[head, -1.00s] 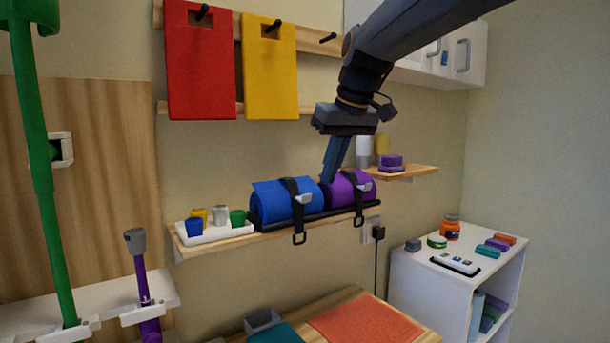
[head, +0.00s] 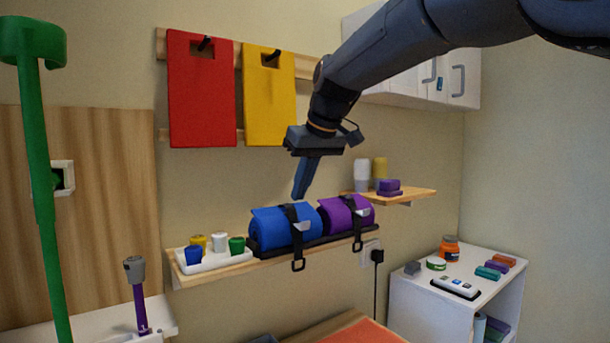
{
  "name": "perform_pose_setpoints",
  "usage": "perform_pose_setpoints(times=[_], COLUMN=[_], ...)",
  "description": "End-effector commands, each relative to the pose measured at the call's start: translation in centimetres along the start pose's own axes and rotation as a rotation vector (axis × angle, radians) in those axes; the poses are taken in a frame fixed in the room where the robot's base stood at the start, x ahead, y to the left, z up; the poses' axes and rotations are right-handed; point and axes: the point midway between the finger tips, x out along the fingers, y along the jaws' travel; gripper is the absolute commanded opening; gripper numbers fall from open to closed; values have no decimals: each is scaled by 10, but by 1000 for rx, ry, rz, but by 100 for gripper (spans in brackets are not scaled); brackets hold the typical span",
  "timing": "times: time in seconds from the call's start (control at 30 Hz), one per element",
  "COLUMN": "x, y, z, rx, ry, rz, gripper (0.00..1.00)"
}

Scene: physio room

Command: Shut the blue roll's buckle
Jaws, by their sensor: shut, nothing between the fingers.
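The blue roll (head: 271,229) lies on a black tray on the wooden wall shelf. A black strap (head: 293,216) runs over its right part, with a grey buckle (head: 302,226) on its front. The strap's end hangs below the shelf edge in a ring. Whether the buckle is open or latched is too small to tell. My gripper (head: 299,196) points down just above the top of the blue roll near the strap, its fingers together and empty. It appears apart from the roll, though the depth gap is hard to judge.
A purple roll (head: 337,217) with its own strap lies directly right of the blue one. A white tray of small cups (head: 216,261) stands to the left. Red (head: 200,95) and yellow (head: 268,100) boards hang behind. A small shelf (head: 412,196) is at right.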

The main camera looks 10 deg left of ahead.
Motion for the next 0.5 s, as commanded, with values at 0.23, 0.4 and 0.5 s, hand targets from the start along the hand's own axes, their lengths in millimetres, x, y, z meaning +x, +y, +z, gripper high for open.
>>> perform_pose_setpoints(times=[0.23,0.4,0.5], x=[45,40,37], y=[-1,0,0], z=[0,17,27], rx=[0,1,-1], ry=[-3,0,1], rz=[-1,1,1], gripper=[0,0,0])
